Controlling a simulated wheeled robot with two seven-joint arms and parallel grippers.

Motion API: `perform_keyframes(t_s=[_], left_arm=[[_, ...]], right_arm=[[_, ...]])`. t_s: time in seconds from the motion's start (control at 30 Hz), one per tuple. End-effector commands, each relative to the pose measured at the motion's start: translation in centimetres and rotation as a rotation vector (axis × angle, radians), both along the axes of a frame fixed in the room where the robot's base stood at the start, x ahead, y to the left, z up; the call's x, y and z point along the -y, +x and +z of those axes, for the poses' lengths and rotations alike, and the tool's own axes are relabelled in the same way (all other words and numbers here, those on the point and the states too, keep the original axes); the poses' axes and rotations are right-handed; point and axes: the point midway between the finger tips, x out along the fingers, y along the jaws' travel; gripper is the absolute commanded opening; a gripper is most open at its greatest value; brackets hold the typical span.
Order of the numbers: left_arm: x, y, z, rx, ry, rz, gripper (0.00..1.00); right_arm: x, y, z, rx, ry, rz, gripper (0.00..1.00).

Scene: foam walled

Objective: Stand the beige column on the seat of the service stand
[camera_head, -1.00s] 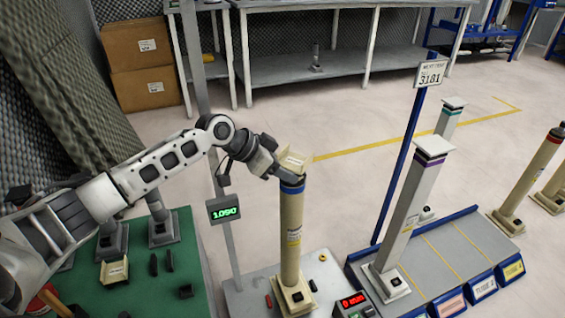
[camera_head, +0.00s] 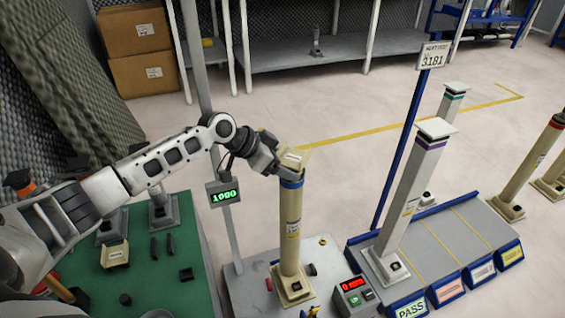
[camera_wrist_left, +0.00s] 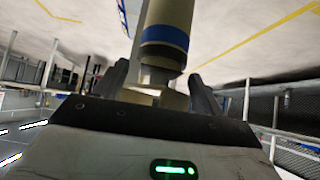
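The beige column (camera_head: 290,228) with a blue band near its top is upright over the grey service stand (camera_head: 238,290). Its square foot (camera_head: 293,286) is at the stand's deck. I cannot tell whether the foot touches, and the seat is hidden beneath it. My left gripper (camera_head: 290,160) is at the column's top, shut on its pale cap. In the left wrist view the cap (camera_wrist_left: 158,96) lies between the two fingers, with the blue band (camera_wrist_left: 164,45) beyond. My right gripper is not in view.
A post with a green readout (camera_head: 223,194) stands left of the column. A control box with a red display (camera_head: 354,293) is at the right. Farther right, a rack (camera_head: 440,250) holds white columns. A green mat (camera_head: 190,240) with small parts is at the left.

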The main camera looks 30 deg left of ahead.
Motion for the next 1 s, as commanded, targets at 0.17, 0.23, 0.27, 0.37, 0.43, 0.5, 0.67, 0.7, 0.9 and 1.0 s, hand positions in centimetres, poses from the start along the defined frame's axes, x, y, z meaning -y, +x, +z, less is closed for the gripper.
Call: perform_keyframes(t_s=[0.17,0.23,0.27,0.37,0.43,0.5,0.67,0.7,0.9,1.0], left_arm=[[-0.5,-0.4,0.9,-0.001,0.002,0.001,0.7],[-1.1,-1.0,1.7,-0.001,0.002,0.001,0.7],[-1.3,-1.4,2.1,0.0,0.003,0.001,0.7],[-2.4,-2.5,3.6,-0.002,0.004,0.002,0.7],[-3.1,-3.4,4.7,-0.002,0.005,0.001,0.7],[-3.9,-4.2,5.7,-0.003,0.004,0.001,0.7],[-5.1,-5.6,7.5,-0.003,0.003,0.001,0.7],[-5.3,-5.9,7.8,-0.003,0.003,0.001,0.7],[-5.8,-6.5,8.5,-0.001,0.0,-0.001,0.7],[-5.5,-6.6,8.2,-0.005,-0.002,-0.002,0.7]], right_arm=[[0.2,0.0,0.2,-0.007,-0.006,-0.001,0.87],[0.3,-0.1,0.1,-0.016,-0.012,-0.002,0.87],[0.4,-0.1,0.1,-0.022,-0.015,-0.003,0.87],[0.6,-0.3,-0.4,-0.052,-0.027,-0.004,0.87],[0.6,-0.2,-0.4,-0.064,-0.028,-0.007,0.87],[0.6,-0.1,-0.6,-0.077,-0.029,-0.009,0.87],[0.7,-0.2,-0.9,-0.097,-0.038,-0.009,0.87],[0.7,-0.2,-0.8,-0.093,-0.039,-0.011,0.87],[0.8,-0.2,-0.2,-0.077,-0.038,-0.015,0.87],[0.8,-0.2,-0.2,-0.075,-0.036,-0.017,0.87]])
